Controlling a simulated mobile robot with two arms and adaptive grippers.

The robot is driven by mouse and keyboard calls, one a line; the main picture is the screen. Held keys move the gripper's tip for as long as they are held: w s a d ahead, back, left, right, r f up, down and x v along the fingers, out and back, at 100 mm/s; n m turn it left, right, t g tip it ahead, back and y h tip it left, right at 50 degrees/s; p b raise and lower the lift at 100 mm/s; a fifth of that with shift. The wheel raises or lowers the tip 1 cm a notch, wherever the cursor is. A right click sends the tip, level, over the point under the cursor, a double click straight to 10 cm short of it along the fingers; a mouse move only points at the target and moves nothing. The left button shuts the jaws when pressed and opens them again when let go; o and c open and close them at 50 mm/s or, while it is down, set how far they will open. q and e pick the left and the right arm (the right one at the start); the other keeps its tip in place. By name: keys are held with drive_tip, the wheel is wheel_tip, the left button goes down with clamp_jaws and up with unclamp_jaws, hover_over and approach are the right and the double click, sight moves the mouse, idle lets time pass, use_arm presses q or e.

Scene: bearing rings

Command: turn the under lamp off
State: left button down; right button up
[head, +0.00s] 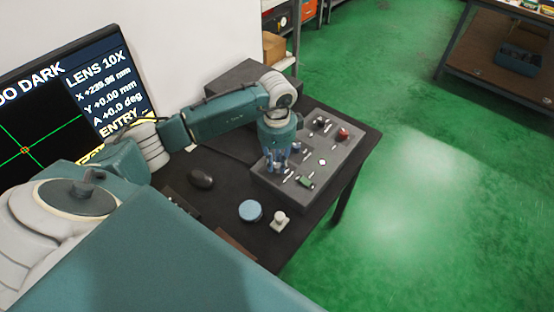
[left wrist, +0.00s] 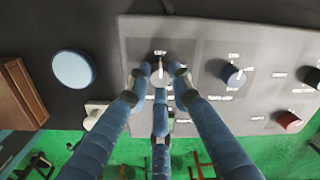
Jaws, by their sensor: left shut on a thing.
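The dark grey control panel (head: 262,187) lies on the black table, with several knobs and switches on it. My left gripper (head: 276,166) reaches down onto its near-left part. In the left wrist view my left gripper (left wrist: 160,80) has its blue fingers closed around a small knob (left wrist: 160,69) with a pale pointer. The labels are too blurred to tell which control is the under lamp's. A blue knob (left wrist: 233,75) and a red knob (left wrist: 288,121) stand farther right on the panel. A green switch (head: 306,181) sits near the panel's front edge. My right gripper is not in view.
A blue disc (head: 250,211) and a small white piece (head: 280,220) lie on the table left of the panel. A dark mouse-like object (head: 201,179) lies behind them. A monitor (head: 60,115) stands at the left.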

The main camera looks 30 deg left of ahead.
sight(277, 166)
use_arm(q)
drive_tip(key=shift+w+r, duration=0.15)
idle(0.3)
drive_tip(key=c, duration=1.5)
unclamp_jaws()
drive_tip(key=shift+c, duration=0.2)
wheel_tip(277, 166, up, 12)
drive_tip(key=shift+s, duration=0.25)
